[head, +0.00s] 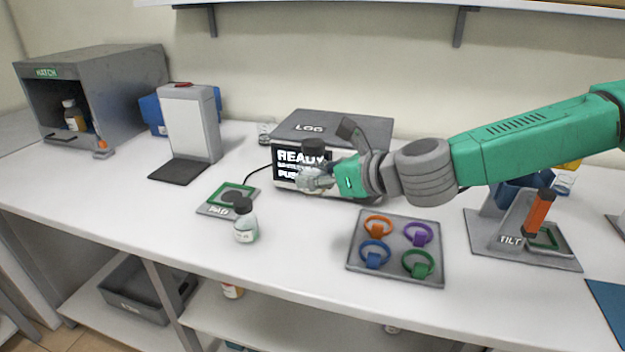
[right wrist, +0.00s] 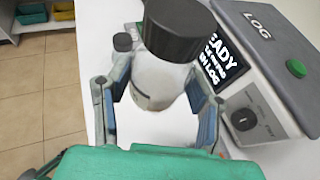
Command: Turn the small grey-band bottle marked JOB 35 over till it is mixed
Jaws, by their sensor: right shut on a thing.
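My right gripper (right wrist: 160,105) is shut on a white bottle (right wrist: 157,80) with a black cap, its fingers on both sides of the body. In the head view this bottle (head: 314,152) is held roughly upright, cap up, in front of the LOG box; the gripper (head: 313,178) partly covers it. Its JOB number and band colour cannot be read; only a short dark mark shows. A second small bottle (head: 245,224) with a dark cap and pale green contents stands on the bench near the PAD plate; its label is too small to read. My left gripper is out of view.
The LOG box (head: 345,125) has a lit READY screen and a green button (right wrist: 296,68). The PAD plate (head: 215,207), ring tray (head: 352,262), TILT stand (head: 490,247), white device (head: 190,120) and HATCH box (head: 120,75) stand around. The front left bench is clear.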

